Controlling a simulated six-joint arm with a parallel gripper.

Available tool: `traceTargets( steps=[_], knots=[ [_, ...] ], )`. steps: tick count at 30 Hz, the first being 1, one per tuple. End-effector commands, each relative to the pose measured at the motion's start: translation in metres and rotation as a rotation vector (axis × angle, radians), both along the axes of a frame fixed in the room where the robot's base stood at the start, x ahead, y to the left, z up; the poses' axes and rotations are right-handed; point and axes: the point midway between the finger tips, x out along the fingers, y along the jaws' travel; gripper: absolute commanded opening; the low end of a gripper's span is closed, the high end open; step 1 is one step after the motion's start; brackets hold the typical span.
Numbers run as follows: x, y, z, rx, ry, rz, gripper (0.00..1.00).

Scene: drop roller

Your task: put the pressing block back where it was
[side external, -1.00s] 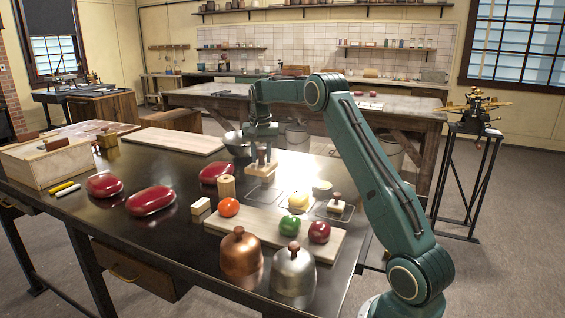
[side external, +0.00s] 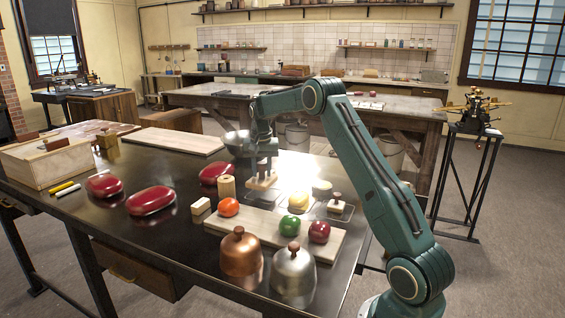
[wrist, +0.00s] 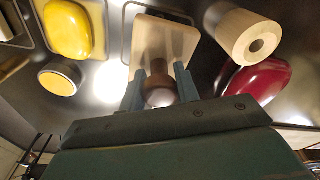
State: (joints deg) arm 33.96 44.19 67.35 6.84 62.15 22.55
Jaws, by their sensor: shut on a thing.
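The pressing block is a pale flat wooden plate (side external: 262,183) with a brown round knob. In the wrist view its plate (wrist: 163,35) lies beyond the fingers, and its knob (wrist: 160,92) is between them. My gripper (side external: 265,165) is shut on the knob, and its fingers (wrist: 160,82) stand on both sides of it. The block is level, at or just above the dark table, over a thin outlined spot. I cannot tell whether it touches the table.
A wooden roller (side external: 226,187) stands left of the block, near a dark red rounded piece (side external: 215,172). A yellow piece (side external: 299,200) and another small knobbed block (side external: 338,206) are to the right. A pale board (side external: 262,226) with coloured pieces lies in front.

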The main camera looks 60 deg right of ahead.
Motion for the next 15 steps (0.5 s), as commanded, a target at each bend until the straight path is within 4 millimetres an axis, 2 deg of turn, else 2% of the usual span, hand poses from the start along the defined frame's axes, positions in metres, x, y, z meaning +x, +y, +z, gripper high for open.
traceTargets(
  steps=[9,15],
  knots=[
    [0.000,0.000,-0.032,0.001,0.002,-0.001,0.05],
    [0.000,0.000,-0.035,0.001,-0.001,-0.001,0.05]
  ],
)
